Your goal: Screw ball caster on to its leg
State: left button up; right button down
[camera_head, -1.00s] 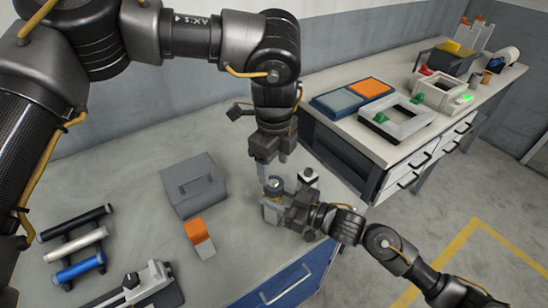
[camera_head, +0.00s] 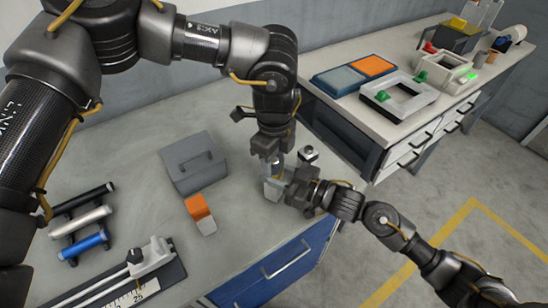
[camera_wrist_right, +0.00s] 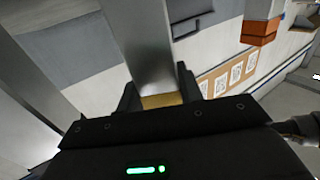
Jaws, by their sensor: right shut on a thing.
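My left gripper (camera_head: 274,174) points down in the head view, with its fingertips around or against the top of a small light grey piece (camera_head: 273,190) on the table. The ball caster is mostly hidden there, and I cannot tell whether the left fingers are closed on it. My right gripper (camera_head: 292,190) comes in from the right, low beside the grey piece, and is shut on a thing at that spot. In the right wrist view, a pale metal bar (camera_wrist_right: 143,45) ends at a brass-coloured band (camera_wrist_right: 161,100) close to the gripper body.
A grey box (camera_head: 192,165), an orange-and-grey block (camera_head: 200,213), a tube rack (camera_head: 82,225) and a measuring slide (camera_head: 140,275) lie left. A bench with trays (camera_head: 400,97) stands right.

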pick_arm(q)
jog(key=c, duration=0.5)
jog(key=m, duration=1.4)
jog(key=shift+w, duration=0.1)
jog(key=m, duration=0.7)
jog(key=shift+m, duration=0.4)
jog(key=m, duration=0.5)
jog(key=shift+m, duration=0.4)
jog(key=o, duration=1.1)
jog(key=shift+o, duration=0.2)
notch_tip(320, 180, up, 12)
